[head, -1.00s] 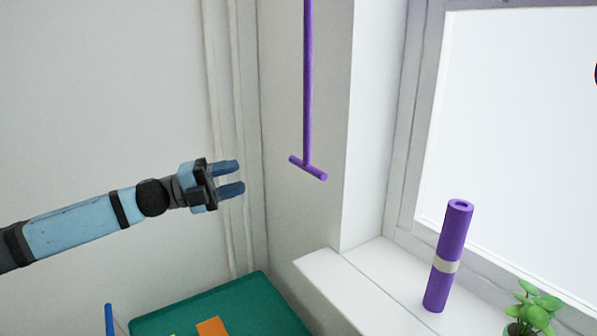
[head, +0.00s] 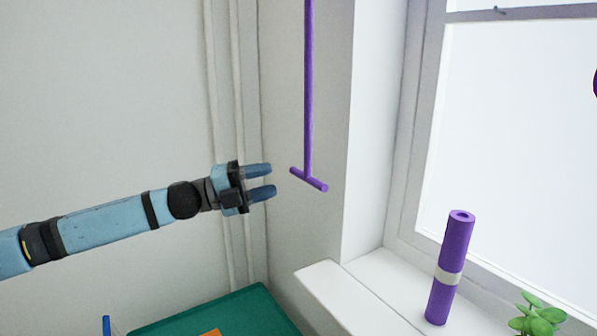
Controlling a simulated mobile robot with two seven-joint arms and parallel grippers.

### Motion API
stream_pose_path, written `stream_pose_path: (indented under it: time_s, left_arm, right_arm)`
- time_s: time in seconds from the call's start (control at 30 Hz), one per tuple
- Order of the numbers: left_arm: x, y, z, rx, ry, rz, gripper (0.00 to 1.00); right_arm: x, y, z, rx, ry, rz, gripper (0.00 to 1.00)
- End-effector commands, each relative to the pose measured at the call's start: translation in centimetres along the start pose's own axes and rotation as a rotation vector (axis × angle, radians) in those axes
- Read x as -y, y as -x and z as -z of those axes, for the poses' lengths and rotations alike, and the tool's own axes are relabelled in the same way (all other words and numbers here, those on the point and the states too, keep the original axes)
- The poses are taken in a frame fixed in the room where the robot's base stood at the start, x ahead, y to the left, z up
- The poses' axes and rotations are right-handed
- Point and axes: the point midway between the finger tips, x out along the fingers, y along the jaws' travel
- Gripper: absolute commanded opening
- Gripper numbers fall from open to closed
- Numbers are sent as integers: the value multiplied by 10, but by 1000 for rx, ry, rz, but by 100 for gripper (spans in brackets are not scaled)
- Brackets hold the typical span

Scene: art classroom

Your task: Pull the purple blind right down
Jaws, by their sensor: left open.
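A purple pull rod (head: 308,90) hangs down beside the window recess and ends in a short purple crossbar (head: 309,179). The blind's own cloth does not show; the rod's upper end is out of the picture. My left gripper (head: 268,181) is open and empty, just left of the crossbar. Its two fingers point right towards the bar, with a small gap in the picture. I cannot tell how far apart they are in depth. My right gripper is not in view.
A purple roll with a pale band (head: 450,268) stands on the white windowsill (head: 345,300), with a green plant (head: 537,315) right of it. A green surface (head: 225,316) with an orange item (head: 210,332) lies below. The window (head: 530,130) is at right.

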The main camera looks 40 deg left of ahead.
Motion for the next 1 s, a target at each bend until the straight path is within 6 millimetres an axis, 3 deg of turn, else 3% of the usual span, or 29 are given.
stream_pose_path:
  time_s: [0.7, 1.0]
  left_arm:
    - [4, -60, 0, -1, -2, 3, 42]
    - [0, -72, 1, -2, -2, -1, 42]
  right_arm:
    - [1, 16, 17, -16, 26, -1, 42]
    - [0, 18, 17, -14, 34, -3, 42]
